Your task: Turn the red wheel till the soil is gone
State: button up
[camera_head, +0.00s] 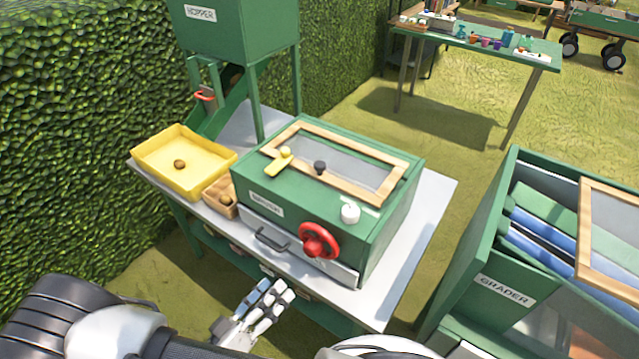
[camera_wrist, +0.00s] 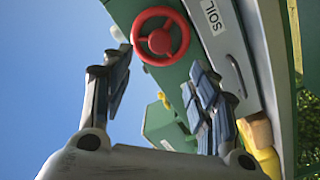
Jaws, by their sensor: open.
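The red wheel (camera_head: 319,241) is on the front of a green box (camera_head: 335,208), at its right end. It also shows whole in the wrist view (camera_wrist: 160,36), up beyond my fingertips. My gripper (camera_head: 275,292) is open and empty, in front of the box and below and left of the wheel, apart from it. In the wrist view its two fingers (camera_wrist: 160,72) are spread wide. The box has a wood-framed clear lid (camera_head: 350,172) on top with a black knob. I cannot make out any soil through the lid.
The box stands on a grey-topped table (camera_head: 425,205). A drawer handle (camera_head: 270,241) is left of the wheel. A yellow tray (camera_head: 160,160) and a small wooden box (camera_head: 219,198) stand at left. A green grader (camera_head: 490,240) stands at right, across a grass gap.

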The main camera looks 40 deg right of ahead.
aim_at(309, 254)
jog(key=s+a+m+t+p, duration=0.1)
jog(key=s+a+m+p, duration=0.25)
jog(key=m+p, duration=1.15)
jog(key=w+d, duration=0.2)
jog(key=d, duration=0.3)
jog(key=w+d+m+b, duration=0.1)
jog(key=w+d, duration=0.1)
jog(key=d, duration=0.3)
jog(key=w+d+m+b, duration=0.1)
jog(key=w+d, duration=0.2)
jog(key=d, duration=0.2)
jog(key=shift+w+d+y, duration=0.1)
jog(key=shift+d+y, duration=0.15)
jog(key=shift+y, duration=0.15)
